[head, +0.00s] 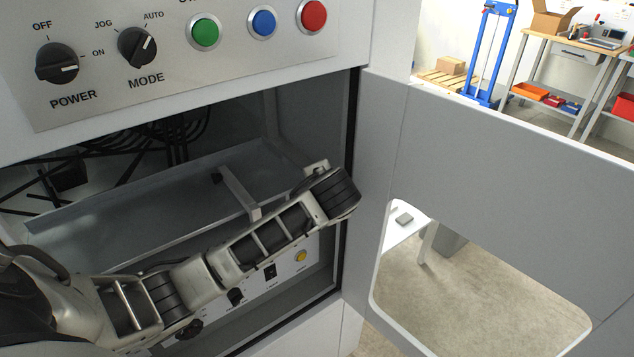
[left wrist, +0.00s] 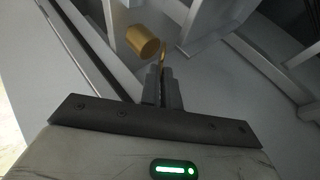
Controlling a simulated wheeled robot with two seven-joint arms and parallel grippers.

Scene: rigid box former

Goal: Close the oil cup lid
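In the left wrist view, a brass-coloured round cup (left wrist: 145,42) projects near the top middle. A thin brass piece (left wrist: 190,52), perhaps its lid seen edge-on, stands to the right of the cup. My left gripper's fingers (left wrist: 163,72) are close together just below, between the cup and the thin piece in the picture. I see nothing held between them. Whether a finger touches the thin piece I cannot tell. In the head view my left arm reaches across the machine opening, and the cup, lid and left fingertips cannot be made out. My right gripper is out of view.
A metal tray with a crossbar (head: 238,192) lies inside the opening behind my arm. A door with a window (head: 500,140) stands open at the right. A control panel (head: 190,60) is above the opening. Pale frame bars (left wrist: 225,32) surround the cup.

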